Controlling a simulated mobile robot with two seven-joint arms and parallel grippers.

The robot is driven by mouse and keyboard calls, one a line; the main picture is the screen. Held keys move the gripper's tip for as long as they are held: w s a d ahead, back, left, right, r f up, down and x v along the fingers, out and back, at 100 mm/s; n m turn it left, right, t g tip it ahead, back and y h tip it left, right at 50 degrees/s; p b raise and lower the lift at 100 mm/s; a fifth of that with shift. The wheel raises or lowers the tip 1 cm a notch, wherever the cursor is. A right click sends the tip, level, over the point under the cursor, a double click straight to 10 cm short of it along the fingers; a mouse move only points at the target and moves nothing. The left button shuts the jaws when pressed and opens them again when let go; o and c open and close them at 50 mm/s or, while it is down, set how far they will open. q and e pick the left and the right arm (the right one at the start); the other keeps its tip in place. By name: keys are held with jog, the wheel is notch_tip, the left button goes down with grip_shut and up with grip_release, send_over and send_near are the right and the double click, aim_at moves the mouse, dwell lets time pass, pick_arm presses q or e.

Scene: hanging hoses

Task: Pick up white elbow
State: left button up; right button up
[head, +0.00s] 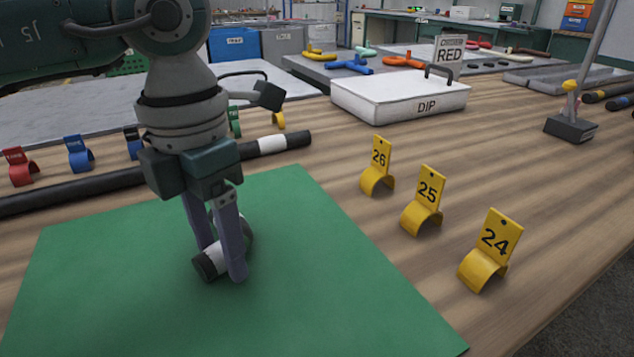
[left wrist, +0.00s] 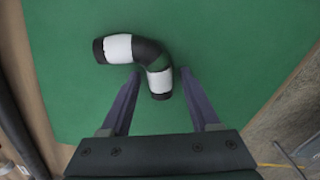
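The white elbow is a bent black hose piece with white bands; it lies on the green mat. In the head view the elbow (head: 212,259) is partly hidden by my left gripper's fingers. In the left wrist view the elbow (left wrist: 147,51) shows whole, one end to the left and the other towards me. My left gripper (head: 222,265) points down, its fingers apart. In the left wrist view the gripper (left wrist: 160,73) has the near end of the elbow between its open fingers, with gaps on both sides. My right gripper is not in view.
The green mat (head: 330,300) is otherwise clear. Yellow numbered clips 26 (head: 378,168), 25 (head: 424,200) and 24 (head: 490,250) stand to its right. A long black hose (head: 85,190) lies behind it. A white DIP tray (head: 400,98) is farther back.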

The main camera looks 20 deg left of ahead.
pick_arm(q)
grip_shut()
jog(key=shift+r, duration=0.15)
dwell(0.4)
